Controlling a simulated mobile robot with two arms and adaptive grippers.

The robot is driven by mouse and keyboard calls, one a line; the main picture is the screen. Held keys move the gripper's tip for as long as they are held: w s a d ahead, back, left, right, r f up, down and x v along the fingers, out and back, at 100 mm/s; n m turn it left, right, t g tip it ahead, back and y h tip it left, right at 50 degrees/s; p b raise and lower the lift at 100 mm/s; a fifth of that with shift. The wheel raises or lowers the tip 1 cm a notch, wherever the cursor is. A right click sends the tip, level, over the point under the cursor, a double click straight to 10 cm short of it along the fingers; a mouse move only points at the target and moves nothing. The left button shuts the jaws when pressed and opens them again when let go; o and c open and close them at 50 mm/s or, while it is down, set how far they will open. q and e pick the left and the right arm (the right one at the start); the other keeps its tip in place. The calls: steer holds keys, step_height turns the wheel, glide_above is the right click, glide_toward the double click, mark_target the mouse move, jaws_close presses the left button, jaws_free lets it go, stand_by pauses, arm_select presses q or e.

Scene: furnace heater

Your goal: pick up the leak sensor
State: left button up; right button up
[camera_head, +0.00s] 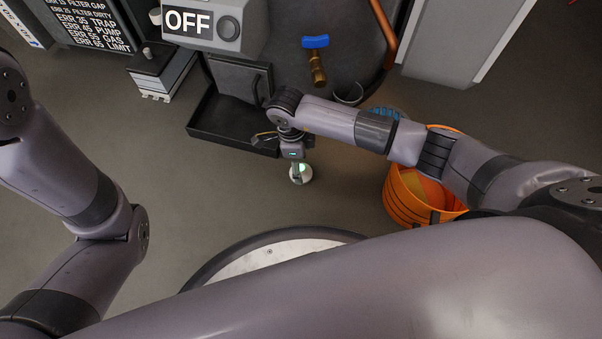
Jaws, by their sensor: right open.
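The leak sensor (301,175) looks like a small white round puck with a pale greenish glow. It is on the grey floor near the middle of the camera_head view. My right gripper (290,144) is open and points down just above and behind the sensor in the picture. Part of the gripper overlaps the sensor's upper edge, and I cannot tell whether they touch. My left arm shows at the left, but its gripper is out of view.
A black tray (213,131) lies behind the gripper. An orange bucket (404,205) stands to the right, partly behind my right arm. A blue-handled brass valve (316,61) and a grey OFF switch box (215,25) are at the back. The floor left of the sensor is clear.

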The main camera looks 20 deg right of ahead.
mark_target(301, 167)
step_height(301, 167, down, 4)
steer(key=b, duration=0.3)
steer(key=shift+s+d+f, duration=0.1)
steer(key=shift+c, duration=0.5)
steer(key=c, duration=1.2)
steer(key=shift+o, duration=0.2)
